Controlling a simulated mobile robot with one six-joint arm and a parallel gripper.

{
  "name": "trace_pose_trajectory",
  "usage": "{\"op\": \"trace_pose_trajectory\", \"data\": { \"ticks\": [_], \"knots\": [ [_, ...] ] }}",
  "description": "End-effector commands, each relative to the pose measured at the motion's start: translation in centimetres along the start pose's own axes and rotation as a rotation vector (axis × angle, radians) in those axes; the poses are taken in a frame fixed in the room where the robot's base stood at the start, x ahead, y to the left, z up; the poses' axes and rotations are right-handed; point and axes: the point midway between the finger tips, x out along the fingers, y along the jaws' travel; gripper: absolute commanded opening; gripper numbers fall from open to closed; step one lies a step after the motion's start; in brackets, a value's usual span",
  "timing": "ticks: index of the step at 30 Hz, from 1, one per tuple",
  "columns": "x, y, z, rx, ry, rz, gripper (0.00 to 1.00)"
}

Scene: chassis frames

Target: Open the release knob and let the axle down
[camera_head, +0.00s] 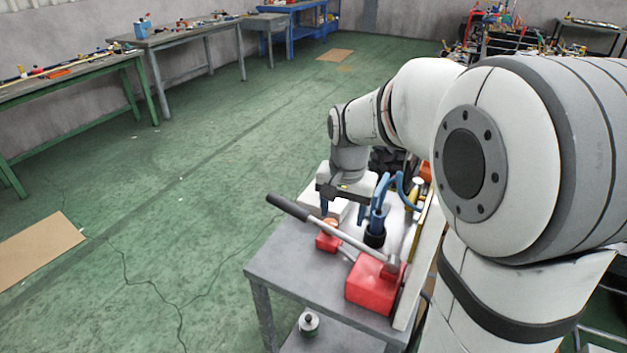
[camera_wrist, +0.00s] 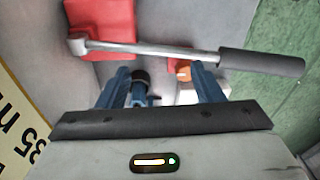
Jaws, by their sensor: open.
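My gripper (camera_head: 347,211) is open and points down over the grey bench, its blue fingers apart. In the wrist view, the gripper (camera_wrist: 162,76) has nothing visibly clamped between its fingers. A round orange knob (camera_head: 330,222) sits on a small red block (camera_head: 327,242), near the left finger in the head view. The knob also shows in the wrist view (camera_wrist: 183,73), beside the right finger and partly hidden by it. A larger red block (camera_head: 371,287) carries a metal lever with a black grip (camera_head: 287,206), which crosses in front of the fingers. I cannot make out the axle.
A black cylinder (camera_head: 375,238) stands on the bench (camera_head: 285,275) close to the fingers, with blue parts above it. A small canister (camera_head: 308,324) is below.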

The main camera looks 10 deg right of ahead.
Motion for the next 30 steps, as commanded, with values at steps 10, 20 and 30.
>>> {"op": "trace_pose_trajectory", "data": {
  "ticks": [10,20,30],
  "knots": [
    [5.8,-4.6,-8.0,0.308,-0.062,0.049,0.6],
    [8.9,-5.2,-9.1,0.372,-0.073,0.061,0.6],
    [13.8,-4.9,-8.7,0.371,-0.071,0.06,0.6]
  ]
}}
